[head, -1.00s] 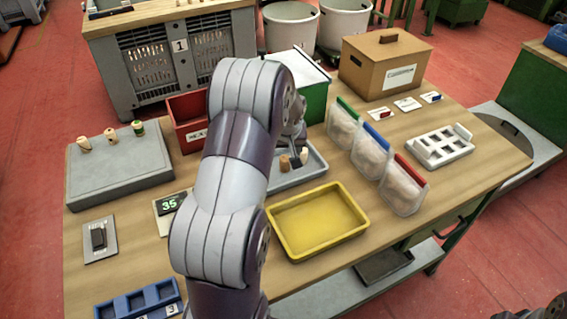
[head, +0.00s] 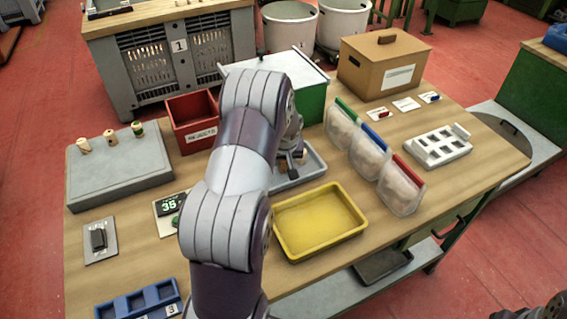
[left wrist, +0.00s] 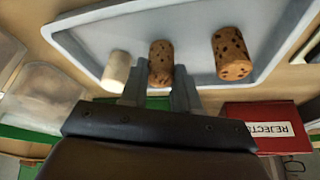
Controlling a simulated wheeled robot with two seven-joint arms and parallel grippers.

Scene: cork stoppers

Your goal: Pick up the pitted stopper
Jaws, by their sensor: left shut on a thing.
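The grey tray (head: 312,171) is partly behind my left arm in the head view. In the left wrist view three stoppers show at the tray (left wrist: 90,38): a pale one (left wrist: 117,70), a brown one with small dark specks (left wrist: 160,60), and a brown one with larger dark pits (left wrist: 231,54). My left gripper (left wrist: 159,88) is shut on the middle, speckled stopper, one finger on each side. The pale stopper is close beside one finger; the larger-pitted one stands apart on the right. In the head view my left gripper (head: 292,160) is over the tray. My right gripper is not in view.
A red reject bin (head: 193,122) stands behind left of the tray, and a yellow tray (head: 318,222) in front. Clear bags (head: 372,160) with coloured tops stand to the right. A grey block (head: 118,165) at left holds three stoppers.

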